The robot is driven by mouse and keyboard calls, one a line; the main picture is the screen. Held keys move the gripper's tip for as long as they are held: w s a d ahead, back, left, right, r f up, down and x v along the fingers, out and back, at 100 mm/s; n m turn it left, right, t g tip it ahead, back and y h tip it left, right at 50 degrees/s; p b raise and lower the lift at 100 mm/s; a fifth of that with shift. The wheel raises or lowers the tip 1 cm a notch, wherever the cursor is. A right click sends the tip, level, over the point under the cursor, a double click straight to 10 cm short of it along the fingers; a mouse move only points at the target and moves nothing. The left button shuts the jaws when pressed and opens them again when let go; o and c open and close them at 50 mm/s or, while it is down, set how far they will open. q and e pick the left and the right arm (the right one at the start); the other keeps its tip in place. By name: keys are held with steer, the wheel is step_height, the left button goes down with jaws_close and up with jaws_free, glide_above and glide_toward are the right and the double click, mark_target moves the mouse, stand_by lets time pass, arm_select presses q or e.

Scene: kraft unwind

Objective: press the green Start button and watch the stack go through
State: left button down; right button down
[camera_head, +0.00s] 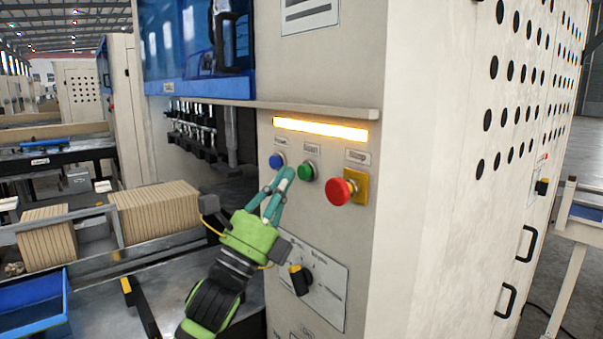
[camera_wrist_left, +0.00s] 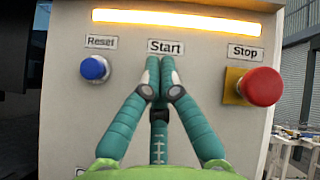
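The green Start button (camera_head: 307,171) is on the machine's cream panel, between the blue Reset button (camera_head: 277,161) and the red Stop button (camera_head: 341,191). My left gripper (camera_head: 284,173) is shut and empty, its teal fingertips in front of the panel near the green button. In the left wrist view its fingertips (camera_wrist_left: 160,62) come together just under the Start label (camera_wrist_left: 166,46) and hide the green button. I cannot tell whether they touch it. Brown stacks, one larger (camera_head: 158,209) and one smaller (camera_head: 46,240), stand on the conveyor at left. My right gripper is out of view.
A lit amber light bar (camera_head: 320,129) runs above the buttons, under a protruding ledge (camera_head: 300,109). A black rotary knob (camera_head: 300,280) is lower on the panel. The red mushroom-shaped Stop button sticks out close to the right of my fingers. A blue bin (camera_head: 35,312) is at lower left.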

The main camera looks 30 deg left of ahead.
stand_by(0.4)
arm_select(q)
steer(key=shift+w+d, duration=0.2)
steer(key=shift+w, duration=0.2)
steer(key=shift+w+d, duration=0.15)
steer(key=shift+w, duration=0.35)
stand_by(0.8)
stand_by(0.3)
steer(key=shift+s+a+b, duration=0.3)
steer(key=shift+s, duration=0.55)
steer(key=s, duration=0.1)
steer(key=s+a, duration=0.1)
steer(key=s, duration=0.1)
steer(key=s+a+b, duration=0.1)
steer(key=shift+s, duration=0.3)
